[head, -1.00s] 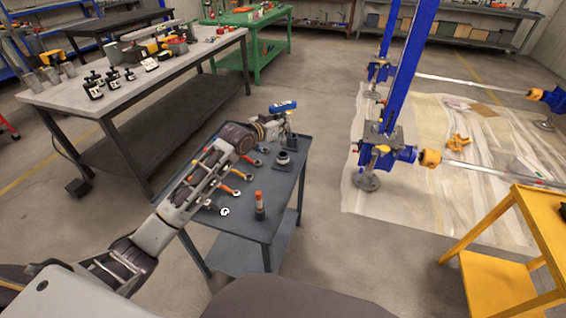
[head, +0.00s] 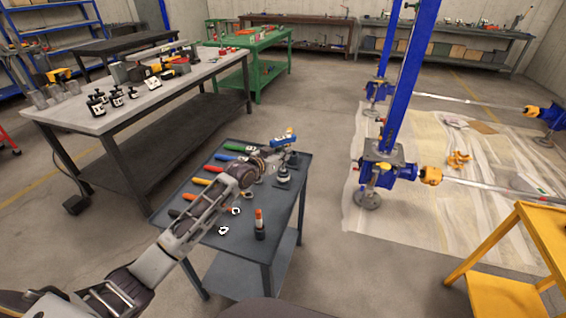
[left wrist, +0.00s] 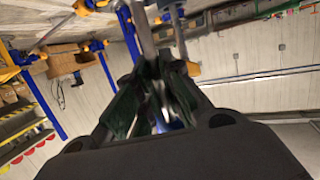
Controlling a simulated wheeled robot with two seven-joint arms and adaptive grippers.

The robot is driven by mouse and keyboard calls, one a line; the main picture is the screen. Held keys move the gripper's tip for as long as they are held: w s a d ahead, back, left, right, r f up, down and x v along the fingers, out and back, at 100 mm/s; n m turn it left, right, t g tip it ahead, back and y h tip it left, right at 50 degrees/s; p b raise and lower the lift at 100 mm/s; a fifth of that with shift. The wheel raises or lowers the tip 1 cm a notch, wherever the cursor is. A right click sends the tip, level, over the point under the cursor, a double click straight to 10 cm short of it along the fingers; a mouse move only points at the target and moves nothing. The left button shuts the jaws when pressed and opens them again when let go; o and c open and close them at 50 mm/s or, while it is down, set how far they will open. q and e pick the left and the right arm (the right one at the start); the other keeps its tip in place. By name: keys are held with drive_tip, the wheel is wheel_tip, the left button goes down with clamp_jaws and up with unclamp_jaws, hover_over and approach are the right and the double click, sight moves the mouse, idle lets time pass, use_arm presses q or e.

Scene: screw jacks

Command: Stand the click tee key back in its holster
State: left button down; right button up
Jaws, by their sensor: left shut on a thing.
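A black round holder (head: 284,177), which looks like the holster, stands on the cart just below the gripper. The key appears above it and apart; the key's lower end is not clearly visible. My right gripper is out of view.
The cart top (head: 212,240) also carries an orange-topped tool (head: 259,224) in a black base and several wrenches with coloured handles, such as the orange one (head: 193,196), partly behind my arm. Blue jack columns (head: 402,85) stand right, with a yellow cart (head: 545,235) nearer.

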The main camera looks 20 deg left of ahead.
sight(283, 169)
use_arm(q)
drive_tip(key=shift+f, duration=0.65)
drive_tip(key=shift+f+b, duration=0.3)
drive_tip(key=shift+f, duration=0.9)
drive_tip(key=c, duration=2)
unclamp_jaws()
drive_tip(key=shift+f, duration=0.15)
drive_tip(key=o, duration=0.5)
drive_tip(key=shift+c, duration=0.2)
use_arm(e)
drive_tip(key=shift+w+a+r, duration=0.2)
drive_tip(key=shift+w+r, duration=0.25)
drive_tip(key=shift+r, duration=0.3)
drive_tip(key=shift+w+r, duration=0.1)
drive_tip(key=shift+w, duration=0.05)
